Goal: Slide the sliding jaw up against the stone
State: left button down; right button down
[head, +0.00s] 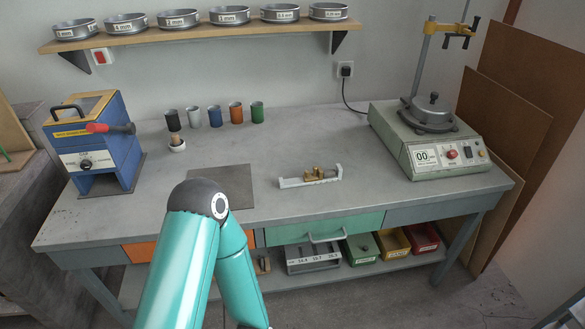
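A light grey measuring rail (296,183) lies on the concrete bench, right of the middle, with a raised end at the right. A small brown-gold lump (312,173) sits on the rail near its middle. At this size I cannot tell which part of it is the stone and which is the sliding jaw, nor whether they touch. A teal arm of mine, with a dark joint, rises from the bottom edge, left of the rail. Neither of my grippers shows in the head view.
A dark mat (221,178) lies left of the rail. Several coloured cups (236,113) stand behind, with a small mortar (177,144). A blue machine (100,145) stands at the left and a sieve shaker (428,140) at the right. The bench around the rail is clear.

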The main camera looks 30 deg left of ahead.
aim_at(317, 174)
jog(key=u, duration=0.2)
jog(key=i, duration=1)
jog(key=z, duration=0.05)
